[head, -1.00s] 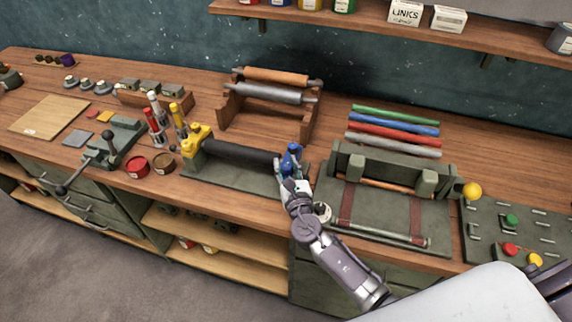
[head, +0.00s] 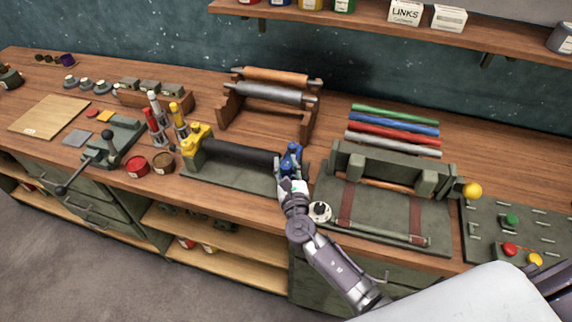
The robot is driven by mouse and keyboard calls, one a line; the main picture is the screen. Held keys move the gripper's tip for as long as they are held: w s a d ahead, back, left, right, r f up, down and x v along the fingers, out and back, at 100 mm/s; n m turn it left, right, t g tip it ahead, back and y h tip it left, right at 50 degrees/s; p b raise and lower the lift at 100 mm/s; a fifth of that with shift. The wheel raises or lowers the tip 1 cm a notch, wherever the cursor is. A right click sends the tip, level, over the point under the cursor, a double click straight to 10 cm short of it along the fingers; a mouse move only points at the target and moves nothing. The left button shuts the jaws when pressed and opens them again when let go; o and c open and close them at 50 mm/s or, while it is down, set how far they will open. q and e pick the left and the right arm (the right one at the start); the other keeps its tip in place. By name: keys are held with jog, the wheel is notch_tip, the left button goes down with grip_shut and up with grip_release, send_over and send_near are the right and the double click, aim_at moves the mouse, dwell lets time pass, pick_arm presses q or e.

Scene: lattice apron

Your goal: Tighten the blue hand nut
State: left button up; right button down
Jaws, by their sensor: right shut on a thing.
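The blue hand nut (head: 291,160) sits at the right end of a black roller (head: 240,153) on a green base plate (head: 228,177). A yellow fitting (head: 195,140) holds the roller's left end. My right gripper (head: 289,182) reaches in from the lower right and is shut on the blue nut's near side. Its fingers hide part of the nut. The nut's threads and seating are too small to make out. My left gripper is not in the head view.
A green fixture with straps (head: 435,217) stands close to the right of my gripper. A wooden rack with rollers (head: 234,115) stands behind. Red tin (head: 137,167) and brown tin (head: 163,162) are to the left. Coloured rods (head: 395,128) lie at the back right.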

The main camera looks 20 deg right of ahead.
jog(key=m+h, duration=0.1)
jog(key=h, duration=0.1)
jog(key=m+h+b, duration=0.1)
jog(key=h, duration=0.1)
jog(key=shift+a+f+m+g, duration=0.1)
jog(key=shift+f+m+g, duration=0.1)
jog(key=shift+m+g, duration=0.15)
jog(key=shift+m+g+h+b, duration=1.05)
jog(key=shift+m+h, duration=0.3)
jog(key=shift+h, duration=0.55)
jog(key=shift+r, duration=0.1)
jog(key=c, duration=0.7)
grip_release()
jog(key=shift+c, duration=0.2)
jog(key=shift+r, duration=0.1)
